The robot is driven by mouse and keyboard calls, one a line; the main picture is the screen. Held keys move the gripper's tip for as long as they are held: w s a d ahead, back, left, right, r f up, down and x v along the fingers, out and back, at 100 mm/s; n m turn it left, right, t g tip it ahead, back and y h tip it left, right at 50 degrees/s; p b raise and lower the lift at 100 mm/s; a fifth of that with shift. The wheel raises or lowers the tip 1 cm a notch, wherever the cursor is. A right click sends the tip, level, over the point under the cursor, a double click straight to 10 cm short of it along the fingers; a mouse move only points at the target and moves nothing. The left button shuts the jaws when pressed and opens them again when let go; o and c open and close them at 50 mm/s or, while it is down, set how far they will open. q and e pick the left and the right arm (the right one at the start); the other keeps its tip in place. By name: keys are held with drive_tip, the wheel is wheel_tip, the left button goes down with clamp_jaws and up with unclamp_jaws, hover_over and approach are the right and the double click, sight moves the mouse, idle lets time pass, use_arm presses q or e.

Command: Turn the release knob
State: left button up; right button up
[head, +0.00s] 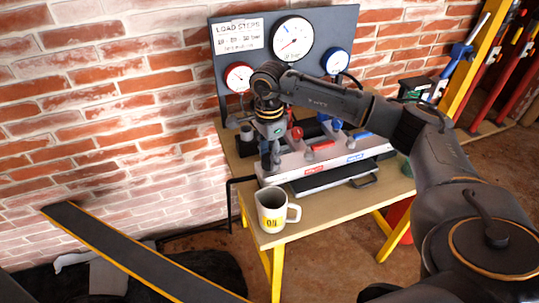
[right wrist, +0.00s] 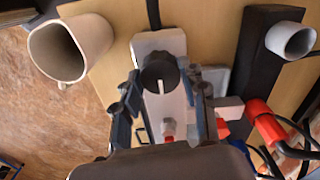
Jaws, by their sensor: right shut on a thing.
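The release knob (right wrist: 159,70) is round and black with a white pointer line, on the end of a pale block in the right wrist view. My right gripper (right wrist: 164,92) has a finger on each side of it and is shut on it. In the head view my right gripper (head: 270,160) points down at the left end of the pale manifold block (head: 315,164) on the bench, and the knob is hidden there by the fingers. My left gripper is in neither view.
A white mug (head: 272,210) stands at the bench's (head: 262,238) front left corner, near my right gripper. A grey panel with gauges (head: 292,38) rises behind. Red (head: 297,132) and blue (head: 336,124) fittings stand along the manifold.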

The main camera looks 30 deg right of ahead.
sight(269, 158)
drive_tip(key=o, duration=1.1)
drive_tip(key=shift+o, duration=0.2)
wheel_tip(269, 158, up, 12)
drive_tip(key=shift+w, duration=0.1)
